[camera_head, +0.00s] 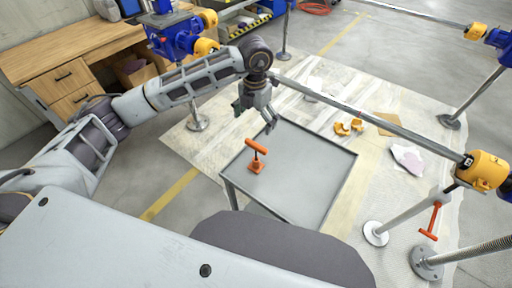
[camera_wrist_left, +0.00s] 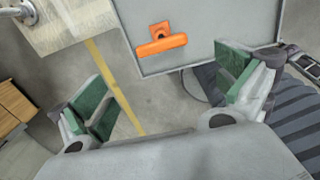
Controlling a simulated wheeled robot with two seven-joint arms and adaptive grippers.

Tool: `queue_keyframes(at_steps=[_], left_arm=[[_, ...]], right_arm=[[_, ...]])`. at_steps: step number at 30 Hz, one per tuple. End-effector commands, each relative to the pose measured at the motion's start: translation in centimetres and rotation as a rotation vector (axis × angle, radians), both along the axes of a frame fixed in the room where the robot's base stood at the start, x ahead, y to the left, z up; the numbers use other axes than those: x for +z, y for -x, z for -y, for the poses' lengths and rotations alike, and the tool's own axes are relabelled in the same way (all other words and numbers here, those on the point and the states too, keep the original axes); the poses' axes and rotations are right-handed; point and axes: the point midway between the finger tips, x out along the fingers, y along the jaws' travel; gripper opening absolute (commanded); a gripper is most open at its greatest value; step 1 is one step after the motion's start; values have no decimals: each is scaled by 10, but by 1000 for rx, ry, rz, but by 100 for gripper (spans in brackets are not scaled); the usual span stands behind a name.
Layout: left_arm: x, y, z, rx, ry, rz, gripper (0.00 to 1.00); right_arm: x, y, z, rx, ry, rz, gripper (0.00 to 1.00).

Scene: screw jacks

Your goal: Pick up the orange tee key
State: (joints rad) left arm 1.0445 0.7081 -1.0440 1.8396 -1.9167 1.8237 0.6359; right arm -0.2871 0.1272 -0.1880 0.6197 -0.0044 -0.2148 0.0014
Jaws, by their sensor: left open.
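The orange tee key (camera_head: 256,153) stands upright near the left part of a grey table top, its crossbar at the top and a square orange foot at the bottom. It also shows in the left wrist view (camera_wrist_left: 161,42), seen from above, beyond the fingers and between them. My left gripper (camera_head: 268,124) is open and empty, above the far left edge of the table and apart from the key. Its green-padded fingers (camera_wrist_left: 166,95) are spread wide in the left wrist view. My right gripper is not in view.
The small grey table (camera_head: 310,180) is otherwise bare, with a raised rim. A steel bar (camera_head: 370,120) runs behind it to a yellow clamp (camera_head: 482,170). Another orange tee handle (camera_head: 434,218) is on a stand at right. Yellow pieces (camera_head: 342,128) lie on the floor sheet.

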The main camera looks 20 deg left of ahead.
Motion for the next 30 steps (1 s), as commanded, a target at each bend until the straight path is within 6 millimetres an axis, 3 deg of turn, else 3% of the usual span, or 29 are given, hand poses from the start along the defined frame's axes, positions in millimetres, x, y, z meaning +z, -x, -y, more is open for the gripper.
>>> queue_keyframes(at_steps=[11,23,30], left_arm=[[-5,0,0,-2,2,-2,100],[-50,0,0,-2,1,-3,100],[-78,0,1,-2,2,-2,100]], right_arm=[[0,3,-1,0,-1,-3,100],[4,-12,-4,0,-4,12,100],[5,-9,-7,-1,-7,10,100]])
